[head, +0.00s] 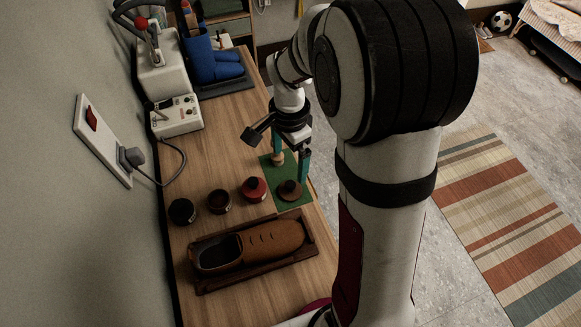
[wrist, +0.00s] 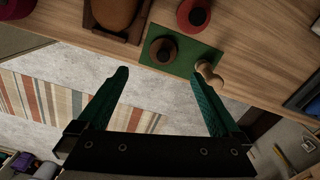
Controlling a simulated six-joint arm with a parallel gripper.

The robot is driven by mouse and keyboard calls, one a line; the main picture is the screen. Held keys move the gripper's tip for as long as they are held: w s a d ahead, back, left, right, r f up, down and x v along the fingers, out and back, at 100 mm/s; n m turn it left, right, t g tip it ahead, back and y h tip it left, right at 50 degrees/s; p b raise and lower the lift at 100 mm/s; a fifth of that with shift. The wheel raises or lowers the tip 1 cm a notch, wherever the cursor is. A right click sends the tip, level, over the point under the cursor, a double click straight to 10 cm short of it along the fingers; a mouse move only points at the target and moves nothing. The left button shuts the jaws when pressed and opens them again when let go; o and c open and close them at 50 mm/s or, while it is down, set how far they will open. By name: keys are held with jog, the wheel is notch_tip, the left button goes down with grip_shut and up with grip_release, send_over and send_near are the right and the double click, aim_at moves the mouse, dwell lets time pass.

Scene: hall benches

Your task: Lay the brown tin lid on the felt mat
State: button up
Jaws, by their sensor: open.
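The brown tin lid (head: 290,189), a round disc with a darker raised centre, lies on the green felt mat (head: 296,168). In the wrist view the lid (wrist: 163,51) rests on the mat (wrist: 177,68) near its left side. My gripper (head: 291,157) has teal fingers and is above the bench beside the mat. In the wrist view its fingers (wrist: 159,76) are spread apart with nothing between them, clear of the lid. A brown tin (head: 219,201) stands on the bench, left of the red tin.
A red tin (head: 255,189) stands at the mat's left edge, and a black tin (head: 181,211) farther left. A wooden knobbed piece (wrist: 209,74) is at the mat's edge near a finger. A brown shoe (head: 270,240) lies in a tray in front.

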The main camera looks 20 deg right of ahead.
jog(key=s+a+r+n, duration=0.2)
jog(key=s+n, duration=0.1)
jog(key=s, duration=0.4)
jog(key=s+a+r+n+y, duration=0.1)
jog(key=s+a+r+n, duration=0.1)
jog(key=s, duration=0.5)
jog(key=s+a+r+n, duration=0.3)
jog(key=s+r+n, duration=0.1)
jog(key=s, duration=0.3)
jog(key=shift+s+y, duration=0.4)
